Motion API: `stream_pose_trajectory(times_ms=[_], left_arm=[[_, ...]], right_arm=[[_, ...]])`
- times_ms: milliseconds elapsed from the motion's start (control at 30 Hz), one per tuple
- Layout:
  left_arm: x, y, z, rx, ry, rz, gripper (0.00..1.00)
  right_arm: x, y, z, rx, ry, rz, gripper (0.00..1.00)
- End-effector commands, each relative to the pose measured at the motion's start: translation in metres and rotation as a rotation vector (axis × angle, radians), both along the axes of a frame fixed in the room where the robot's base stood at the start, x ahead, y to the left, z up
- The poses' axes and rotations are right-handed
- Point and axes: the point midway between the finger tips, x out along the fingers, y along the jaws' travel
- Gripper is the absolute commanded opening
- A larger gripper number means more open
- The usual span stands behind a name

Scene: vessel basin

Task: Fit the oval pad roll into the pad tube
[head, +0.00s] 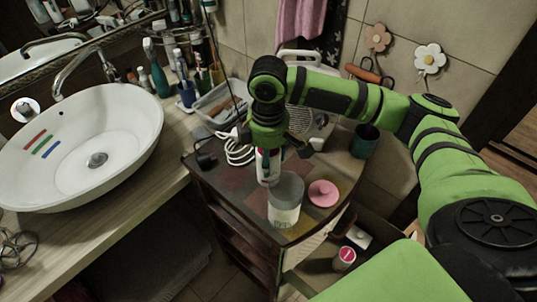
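The pad tube (285,204) is a clear, frosted cup with faint lettering low on its side. It stands upright near the front of the small dark cabinet top. My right gripper (267,152) points down just behind and left of the tube's rim. It appears shut on a pale, upright roll (269,170), which looks like the oval pad roll. The roll's lower end is close to the tube's rim in the picture; I cannot tell whether they touch. The fingers are small and partly hidden. My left gripper is not in view.
A pink round lid-like piece (323,193) lies right of the tube. A white coiled cable (240,152) lies behind left, and a dark green cup (364,141) stands at the back right. A white basin (120,130) is on the left counter. A red-topped container (344,258) sits lower down.

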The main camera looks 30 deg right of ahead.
Motion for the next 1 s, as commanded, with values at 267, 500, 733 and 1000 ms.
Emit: stream_pose_trajectory(times_ms=[267,500,733,1000], left_arm=[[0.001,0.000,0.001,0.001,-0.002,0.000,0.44],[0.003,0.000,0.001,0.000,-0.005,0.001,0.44],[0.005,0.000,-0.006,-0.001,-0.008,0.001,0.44],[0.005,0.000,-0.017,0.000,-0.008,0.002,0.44]], right_arm=[[0.000,0.000,-0.003,0.001,0.001,0.000,0.78],[0.000,0.000,-0.002,0.000,0.000,0.000,0.78],[0.001,0.000,0.021,0.002,-0.006,0.002,0.78],[0.001,0.001,0.082,0.002,-0.006,0.000,0.78]])
